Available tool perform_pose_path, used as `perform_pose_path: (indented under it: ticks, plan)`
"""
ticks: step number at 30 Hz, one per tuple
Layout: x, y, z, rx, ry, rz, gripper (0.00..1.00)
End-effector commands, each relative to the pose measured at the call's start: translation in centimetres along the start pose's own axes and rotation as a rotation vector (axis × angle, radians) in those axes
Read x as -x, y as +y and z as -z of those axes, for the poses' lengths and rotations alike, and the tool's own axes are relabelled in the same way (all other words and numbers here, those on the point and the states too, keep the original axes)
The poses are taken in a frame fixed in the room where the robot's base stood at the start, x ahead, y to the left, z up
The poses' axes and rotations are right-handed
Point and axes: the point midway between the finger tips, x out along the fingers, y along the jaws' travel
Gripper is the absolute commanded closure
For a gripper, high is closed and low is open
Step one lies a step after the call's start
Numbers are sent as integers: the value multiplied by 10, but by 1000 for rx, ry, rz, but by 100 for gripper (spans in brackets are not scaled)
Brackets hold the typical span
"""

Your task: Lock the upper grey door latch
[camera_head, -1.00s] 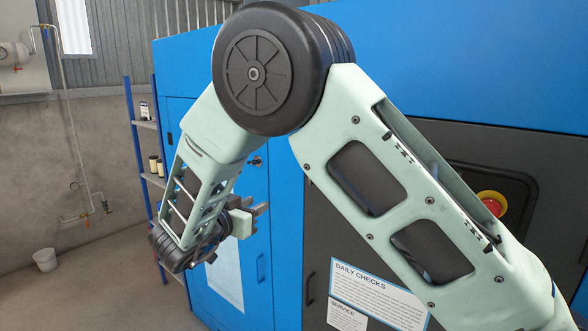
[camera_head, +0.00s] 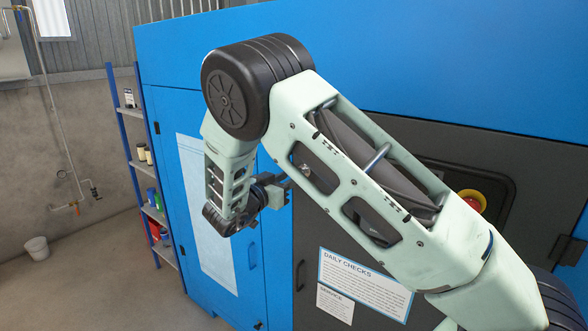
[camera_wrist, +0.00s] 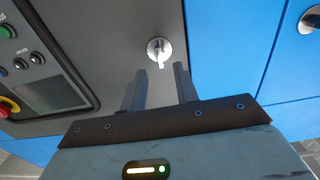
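The upper grey door latch (camera_wrist: 159,50) is a round silver knob with a small raised lever on the grey door (camera_wrist: 120,25), near its edge with the blue door. In the wrist view it lies just beyond my fingertips, roughly centred between them, and the lever runs roughly up and down the picture, slightly tilted. My gripper (camera_wrist: 162,78) is open and empty, and no contact with the latch shows. In the head view my gripper (camera_head: 288,188) is near the blue–grey door seam, and my arm covers much of the grey door's upper part.
A silver latch (camera_wrist: 312,18) sits on the blue door (camera_wrist: 285,65). A control panel with a screen (camera_wrist: 50,95) and a red emergency button (camera_head: 473,200) is on the grey side. A door handle (camera_head: 299,275) and a Daily Checks sign (camera_head: 365,284) are below my arm.

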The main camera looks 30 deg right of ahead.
Motion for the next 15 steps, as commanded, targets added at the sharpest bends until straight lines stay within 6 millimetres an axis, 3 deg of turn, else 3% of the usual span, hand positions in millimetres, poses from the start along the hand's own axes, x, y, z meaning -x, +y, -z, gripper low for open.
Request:
perform_pose_path:
  ticks: [6,15]
  plan:
    - [-29,0,2,0,1,-1,70]
    - [-38,0,0,0,0,1,70]
